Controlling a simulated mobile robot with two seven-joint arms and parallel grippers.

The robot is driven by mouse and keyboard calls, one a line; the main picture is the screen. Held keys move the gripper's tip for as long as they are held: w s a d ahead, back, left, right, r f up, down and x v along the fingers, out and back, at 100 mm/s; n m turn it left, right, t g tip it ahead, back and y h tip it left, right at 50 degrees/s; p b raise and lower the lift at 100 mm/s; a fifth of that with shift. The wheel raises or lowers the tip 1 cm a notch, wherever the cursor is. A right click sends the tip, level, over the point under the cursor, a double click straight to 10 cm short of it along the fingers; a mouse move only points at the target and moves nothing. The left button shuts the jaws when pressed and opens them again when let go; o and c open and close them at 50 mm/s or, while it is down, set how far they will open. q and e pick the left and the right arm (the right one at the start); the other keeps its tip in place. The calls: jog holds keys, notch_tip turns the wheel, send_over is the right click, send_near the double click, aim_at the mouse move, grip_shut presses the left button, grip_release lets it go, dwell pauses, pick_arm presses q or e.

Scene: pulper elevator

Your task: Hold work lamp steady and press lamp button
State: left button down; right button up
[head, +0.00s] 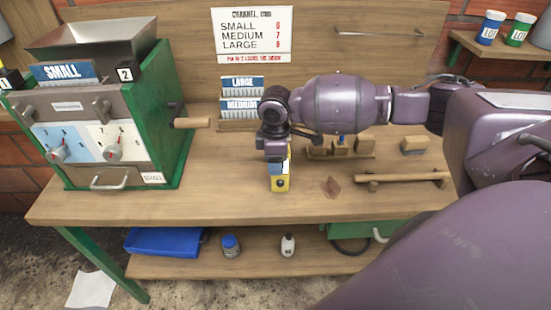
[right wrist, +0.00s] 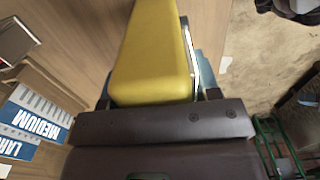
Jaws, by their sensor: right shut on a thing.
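My left gripper is not in view.
A green pulper machine (head: 170,125) stands at the left of the bench (head: 220,203). Blue-and-white LARGE and MEDIUM cards (head: 242,84) stand behind my right arm. Wooden blocks (head: 340,147) and a wooden bar (head: 403,178) lie to the right. The bench front left of the lamp is clear.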

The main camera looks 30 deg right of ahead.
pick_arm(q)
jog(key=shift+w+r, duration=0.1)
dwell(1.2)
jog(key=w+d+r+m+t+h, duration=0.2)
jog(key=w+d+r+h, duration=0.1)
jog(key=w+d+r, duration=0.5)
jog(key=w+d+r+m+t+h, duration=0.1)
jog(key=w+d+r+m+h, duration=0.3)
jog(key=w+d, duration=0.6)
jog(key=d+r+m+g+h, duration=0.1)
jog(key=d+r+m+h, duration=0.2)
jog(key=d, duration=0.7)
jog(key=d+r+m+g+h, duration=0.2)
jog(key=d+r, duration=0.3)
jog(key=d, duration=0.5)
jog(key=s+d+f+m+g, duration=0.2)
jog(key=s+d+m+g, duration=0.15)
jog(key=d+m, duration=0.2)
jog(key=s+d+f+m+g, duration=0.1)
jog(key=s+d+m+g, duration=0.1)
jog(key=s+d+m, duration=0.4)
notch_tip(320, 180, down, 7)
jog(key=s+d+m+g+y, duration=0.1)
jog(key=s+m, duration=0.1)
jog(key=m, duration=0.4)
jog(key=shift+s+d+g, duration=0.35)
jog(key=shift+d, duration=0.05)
